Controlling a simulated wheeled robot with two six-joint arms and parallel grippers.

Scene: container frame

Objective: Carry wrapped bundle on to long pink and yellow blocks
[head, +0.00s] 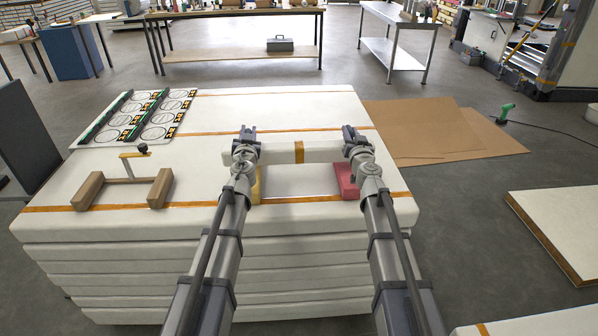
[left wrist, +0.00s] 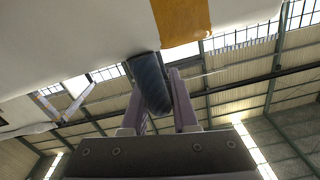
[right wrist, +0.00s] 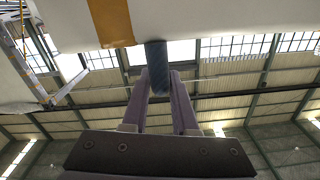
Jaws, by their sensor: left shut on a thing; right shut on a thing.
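The wrapped bundle (head: 275,154) is a long white roll with an orange band around its middle. It lies crosswise between my grippers, level, over the white stack. My left gripper (head: 246,140) and right gripper (head: 353,138) are at its two ends. Each is shut on a dark ribbed handle, seen in the left wrist view (left wrist: 150,85) and right wrist view (right wrist: 157,58). The yellow block (head: 256,186) shows below the left end, partly behind my arm. The pink block (head: 347,181) shows below the right end. I cannot tell whether the bundle touches them.
The blocks stand on a stack of white wrapped slabs (head: 130,225). A wooden two-block frame (head: 124,190) and a board with green rails and rings (head: 139,117) are on its left side. Brown cardboard (head: 420,130) lies on the floor to the right.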

